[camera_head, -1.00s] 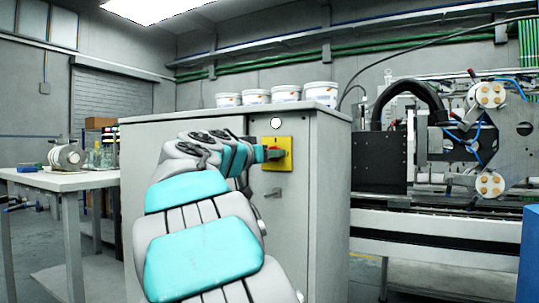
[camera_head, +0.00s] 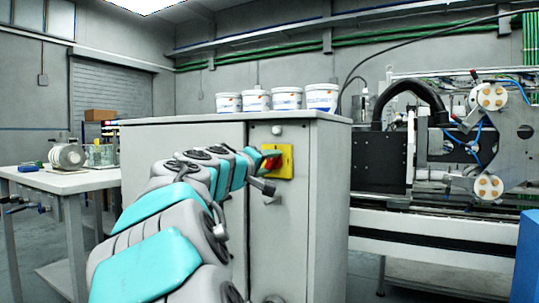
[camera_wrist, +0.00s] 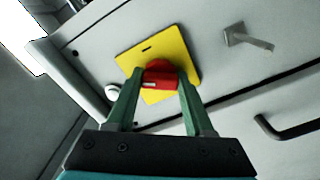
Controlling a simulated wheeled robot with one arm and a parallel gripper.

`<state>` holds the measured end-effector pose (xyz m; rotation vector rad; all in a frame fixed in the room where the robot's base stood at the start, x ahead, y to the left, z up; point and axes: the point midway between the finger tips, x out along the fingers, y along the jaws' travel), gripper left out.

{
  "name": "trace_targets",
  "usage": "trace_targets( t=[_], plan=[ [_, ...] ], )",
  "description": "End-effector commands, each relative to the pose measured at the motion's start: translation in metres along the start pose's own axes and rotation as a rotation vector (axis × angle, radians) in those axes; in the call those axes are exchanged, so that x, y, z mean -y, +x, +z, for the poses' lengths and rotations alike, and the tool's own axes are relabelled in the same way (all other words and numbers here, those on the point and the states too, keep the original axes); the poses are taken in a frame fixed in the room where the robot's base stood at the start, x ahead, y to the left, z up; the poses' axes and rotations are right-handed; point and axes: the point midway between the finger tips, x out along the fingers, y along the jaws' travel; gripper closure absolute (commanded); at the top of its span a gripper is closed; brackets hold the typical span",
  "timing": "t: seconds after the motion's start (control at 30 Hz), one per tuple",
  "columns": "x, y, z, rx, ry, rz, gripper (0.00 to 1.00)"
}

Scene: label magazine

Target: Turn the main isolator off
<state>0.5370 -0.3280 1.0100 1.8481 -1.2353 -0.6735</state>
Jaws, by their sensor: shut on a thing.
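The main isolator is a red knob (camera_head: 271,163) on a yellow plate (camera_head: 287,162), on the front of a grey cabinet (camera_head: 322,215). In the wrist view the red knob (camera_wrist: 160,75) sits between the two green fingers of my gripper (camera_wrist: 160,82), in front of the yellow plate (camera_wrist: 184,62). My gripper is shut on the knob. The plate looks tilted in the wrist view, while the knob lies square between the fingers. In the head view my gripper (camera_head: 265,158) and arm partly hide the knob and the plate's left side.
A metal latch lever (camera_wrist: 248,38) and a black handle (camera_wrist: 287,128) stick out of the cabinet front near the isolator. A white round fitting (camera_head: 277,130) is above the plate. Several white tubs (camera_head: 288,98) stand on top. A table (camera_head: 65,180) stands left, a machine (camera_head: 450,150) right.

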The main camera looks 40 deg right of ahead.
Motion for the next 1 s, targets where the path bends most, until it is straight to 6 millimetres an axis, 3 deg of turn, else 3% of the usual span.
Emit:
trace_targets(
  t=[0.5,1.0],
  plan=[
    [-0.0023,0.0001,-0.0024,0.0,-0.43,-0.001,1.0],
    [0.0004,-0.0001,-0.0003,0.0,-0.585,-0.001,1.0]
  ],
)
